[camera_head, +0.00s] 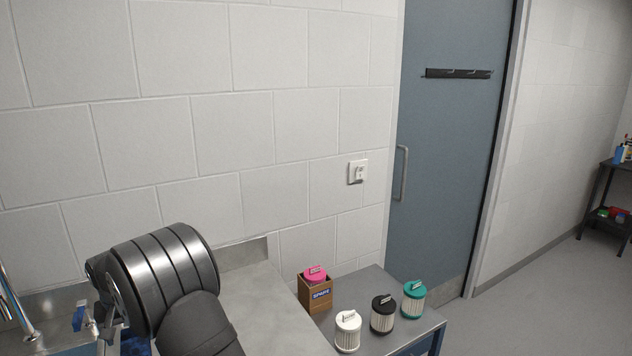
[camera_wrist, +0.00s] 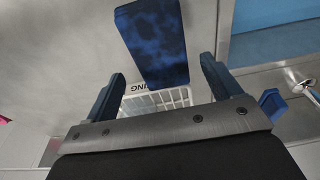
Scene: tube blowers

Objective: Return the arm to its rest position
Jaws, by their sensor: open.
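My gripper (camera_wrist: 162,68) shows in the wrist view with its two blue fingers spread apart. Nothing is held between them. A mottled dark blue piece (camera_wrist: 152,40) and a white slatted basket or rack (camera_wrist: 150,104) with partly hidden lettering appear beyond the fingers. I cannot tell how far they are from the fingers. In the head view my dark arm rises at the lower left, over the metal worktop (camera_head: 265,310). The gripper end is mostly hidden behind the arm there.
A chrome tap (camera_head: 18,308) stands at the far left. The wall (camera_head: 230,120) runs close behind.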

